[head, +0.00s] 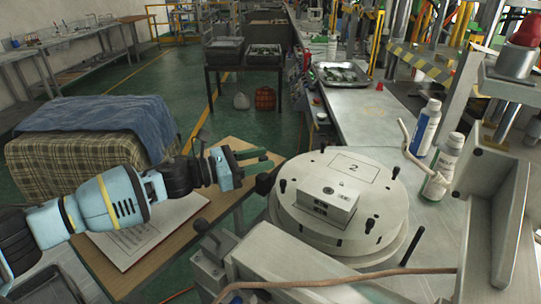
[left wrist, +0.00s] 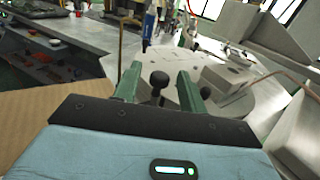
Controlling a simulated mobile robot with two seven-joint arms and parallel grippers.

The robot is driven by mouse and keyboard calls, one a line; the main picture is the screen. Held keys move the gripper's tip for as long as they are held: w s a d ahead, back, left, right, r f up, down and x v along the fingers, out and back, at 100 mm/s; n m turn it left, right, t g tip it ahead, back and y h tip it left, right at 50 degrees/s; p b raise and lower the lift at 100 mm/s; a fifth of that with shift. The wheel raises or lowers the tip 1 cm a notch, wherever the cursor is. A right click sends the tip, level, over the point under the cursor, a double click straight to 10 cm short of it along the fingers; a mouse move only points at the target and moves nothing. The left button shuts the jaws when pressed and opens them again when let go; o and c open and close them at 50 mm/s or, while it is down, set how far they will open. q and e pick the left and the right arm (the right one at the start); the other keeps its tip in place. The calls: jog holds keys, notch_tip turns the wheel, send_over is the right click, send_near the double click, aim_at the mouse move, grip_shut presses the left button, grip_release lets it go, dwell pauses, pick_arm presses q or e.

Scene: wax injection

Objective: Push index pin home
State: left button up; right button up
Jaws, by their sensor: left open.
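A black ball knob, which looks like the index pin's handle (head: 265,183), stands at the left edge of the round white turntable (head: 385,235). My left gripper (head: 262,157) is open and empty, just left of and behind the knob in the head view. In the left wrist view the knob (left wrist: 158,80) shows between the two green fingers (left wrist: 160,90), apart from both. I cannot tell how deep it lies between them. The pin's shaft is mostly hidden, so its seating cannot be told. My right gripper is not in view.
A metal block (head: 327,205) sits on the turntable beside a plate marked 2 (head: 353,168). Black pegs stand around its rim. A lever with a black knob (head: 201,226) is at front left. Bottles (head: 425,127) stand at right. A wooden table with a paper sheet (head: 150,237) lies below my left arm.

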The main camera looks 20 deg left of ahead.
pick_arm(q)
jog(key=shift+x, duration=1.6)
grip_shut()
